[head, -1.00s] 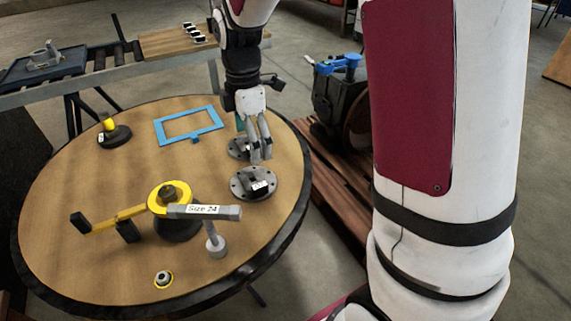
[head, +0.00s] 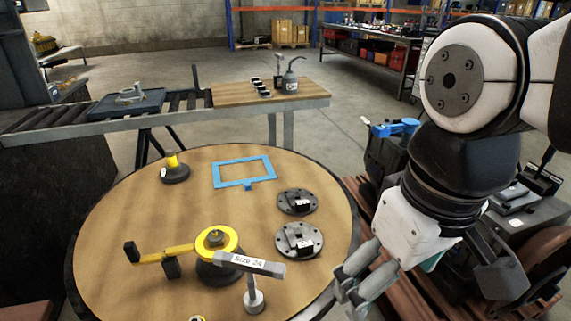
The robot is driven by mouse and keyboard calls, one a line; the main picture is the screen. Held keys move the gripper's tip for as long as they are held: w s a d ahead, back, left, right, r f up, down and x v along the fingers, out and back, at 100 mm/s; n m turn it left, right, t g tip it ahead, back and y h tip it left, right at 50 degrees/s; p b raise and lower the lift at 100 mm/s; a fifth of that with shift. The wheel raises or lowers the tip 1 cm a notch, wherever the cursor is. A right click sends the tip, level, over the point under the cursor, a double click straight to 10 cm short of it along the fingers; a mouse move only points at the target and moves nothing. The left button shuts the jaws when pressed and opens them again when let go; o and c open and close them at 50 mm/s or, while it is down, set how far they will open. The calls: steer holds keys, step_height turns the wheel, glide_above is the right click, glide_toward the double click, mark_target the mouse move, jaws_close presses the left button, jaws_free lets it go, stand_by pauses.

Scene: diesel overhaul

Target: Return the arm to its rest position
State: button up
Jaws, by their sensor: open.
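My gripper (head: 352,284) is at the lower right of the head view, just off the right edge of the round table (head: 110,284). Its fingers point down and to the left, are apart, and hold nothing that I can see. My arm rises from it toward the upper right, close to the camera. Two dark round flanges with small white labels stand on the table left of the gripper: a far one (head: 291,207) and a near one (head: 290,247).
The table also bears a blue frame (head: 231,185), a yellow-topped dark part (head: 174,178), a yellow-armed tool (head: 160,254) and a piece labelled "Size 24" (head: 253,298). A roller conveyor (head: 80,116) stands behind. Dark machinery with a blue top (head: 398,127) is at right.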

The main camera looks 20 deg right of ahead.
steer(key=s, duration=0.1)
steer(key=s+m, duration=0.1)
steer(key=shift+s+f+m, duration=0.3)
steer(key=shift+f, duration=0.05)
stand_by(0.4)
step_height(320, 180, up, 17)
steer(key=t+p, duration=0.3)
steer(key=p, duration=1.2)
steer(key=shift+r+p, duration=0.2)
steer(key=shift+p, duration=0.15)
